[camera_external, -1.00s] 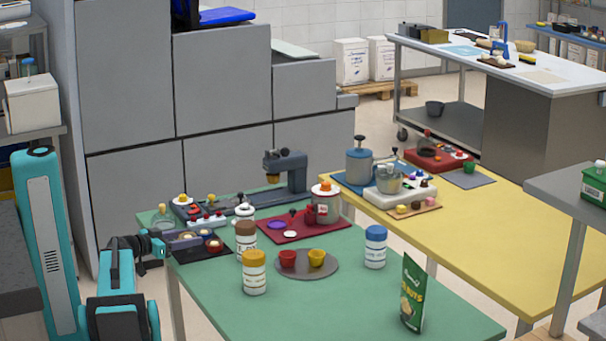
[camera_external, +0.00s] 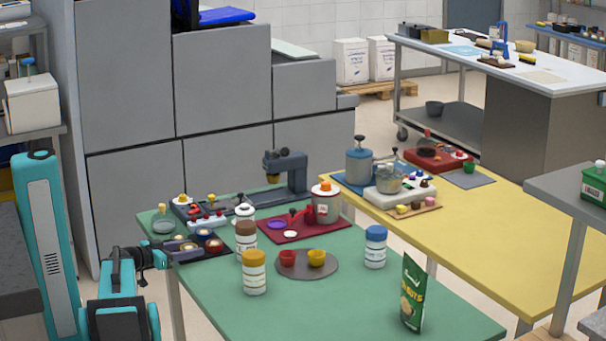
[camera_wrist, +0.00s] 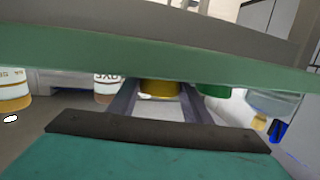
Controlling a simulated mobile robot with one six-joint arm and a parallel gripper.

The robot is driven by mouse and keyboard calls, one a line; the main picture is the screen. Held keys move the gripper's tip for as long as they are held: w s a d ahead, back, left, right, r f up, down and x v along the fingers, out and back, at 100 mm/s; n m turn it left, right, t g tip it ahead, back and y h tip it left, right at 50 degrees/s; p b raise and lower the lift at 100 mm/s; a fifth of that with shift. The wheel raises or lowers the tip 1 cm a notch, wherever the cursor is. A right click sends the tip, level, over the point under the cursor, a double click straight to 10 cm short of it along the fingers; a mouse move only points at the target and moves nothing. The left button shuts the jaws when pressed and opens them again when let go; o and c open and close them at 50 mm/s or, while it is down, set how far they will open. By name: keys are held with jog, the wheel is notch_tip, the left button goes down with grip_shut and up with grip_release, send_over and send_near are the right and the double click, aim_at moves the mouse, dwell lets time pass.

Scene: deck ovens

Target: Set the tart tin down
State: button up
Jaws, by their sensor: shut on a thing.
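In the wrist view the fingers of my gripper (camera_wrist: 158,104) are shut on a gold-yellow thing (camera_wrist: 159,89), which I take to be the tart tin; only part of it shows. In the external view my gripper (camera_external: 190,247) is low at the left end of the green table, at the left edge of a dark mat (camera_external: 219,253). Two small round tins or tarts, one (camera_external: 206,234) behind and one (camera_external: 215,245) beside the fingertips, show there. The held tin is not clear in that view, and I cannot tell whether it touches the mat.
A control panel with coloured knobs (camera_external: 207,221) stands just behind the mat. A round grey plate (camera_external: 322,271) holds red and yellow cups. The table's front middle is clear.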

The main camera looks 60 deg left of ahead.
jog(key=shift+f+b, duration=0.2)
jog(key=shift+b, duration=0.15)
dwell(0.3)
jog(key=o, duration=1.1)
jog(key=shift+c, duration=0.2)
jog(key=shift+r+p, duration=0.15)
jog(key=shift+p, duration=1.05)
jog(key=shift+f+b+v, duration=0.2)
jog(key=shift+b+v, duration=0.45)
jog(key=shift+v, duration=0.7)
jog(key=shift+f+b+v, duration=0.2)
jog(key=shift+b+v, duration=0.45)
jog(key=shift+v, duration=0.7)
jog(key=shift+s+d+r+p, duration=0.1)
jog(key=shift+s+r+p, duration=0.15)
jog(key=shift+p, duration=0.25)
jog(key=f+p+v, duration=0.1)
jog(key=p+v, duration=0.5)
jog(key=v, duration=0.1)
jog(key=shift+s+d+r, duration=0.15)
jog(key=shift+s+r, duration=0.2)
jog(key=shift+s, duration=0.1)
